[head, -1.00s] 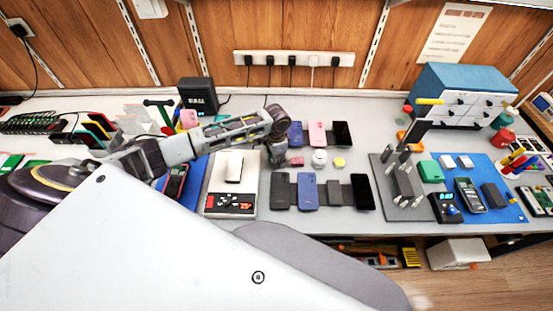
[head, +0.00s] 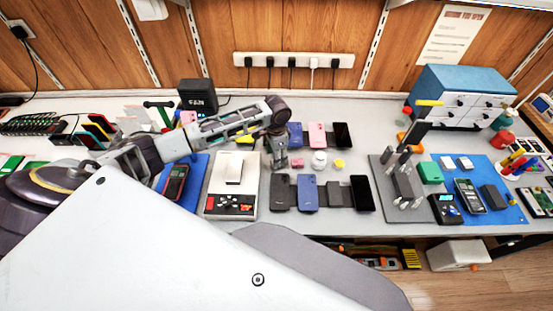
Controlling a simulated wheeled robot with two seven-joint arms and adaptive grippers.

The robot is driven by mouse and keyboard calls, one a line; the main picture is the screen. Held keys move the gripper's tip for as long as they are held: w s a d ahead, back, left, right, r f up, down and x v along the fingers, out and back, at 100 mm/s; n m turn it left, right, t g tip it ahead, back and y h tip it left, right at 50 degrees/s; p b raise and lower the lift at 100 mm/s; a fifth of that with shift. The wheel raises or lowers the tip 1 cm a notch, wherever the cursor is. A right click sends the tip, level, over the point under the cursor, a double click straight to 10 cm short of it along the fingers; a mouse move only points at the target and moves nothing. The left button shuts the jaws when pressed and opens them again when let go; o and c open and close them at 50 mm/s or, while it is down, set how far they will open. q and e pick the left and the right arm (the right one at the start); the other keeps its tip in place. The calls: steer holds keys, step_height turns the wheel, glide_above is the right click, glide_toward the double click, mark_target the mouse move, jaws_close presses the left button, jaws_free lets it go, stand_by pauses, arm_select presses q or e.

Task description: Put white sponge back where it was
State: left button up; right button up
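I cannot pick out a white sponge with certainty. A small white block (head: 447,162) and a second pale block (head: 465,162) lie on the blue mat at the right. Between the phone rows sit a small pink block (head: 297,163), a round white item (head: 319,159) and a small yellow item (head: 339,163). My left gripper (head: 281,162) points down just left of the pink block, beside the upper phone row. It is too small to tell whether its fingers are open or hold anything. My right gripper is not in view.
A scale (head: 229,204) stands left of the phones, with a pale slab on it. A grey stand with metal prongs (head: 403,185) is right of the phones. A blue-topped drawer cabinet (head: 465,78) stands at the back right.

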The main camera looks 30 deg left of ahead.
arm_select(q)
step_height(320, 180, up, 8)
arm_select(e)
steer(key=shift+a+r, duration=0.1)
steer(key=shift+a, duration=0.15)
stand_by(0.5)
arm_select(q)
steer(key=shift+r, duration=0.1)
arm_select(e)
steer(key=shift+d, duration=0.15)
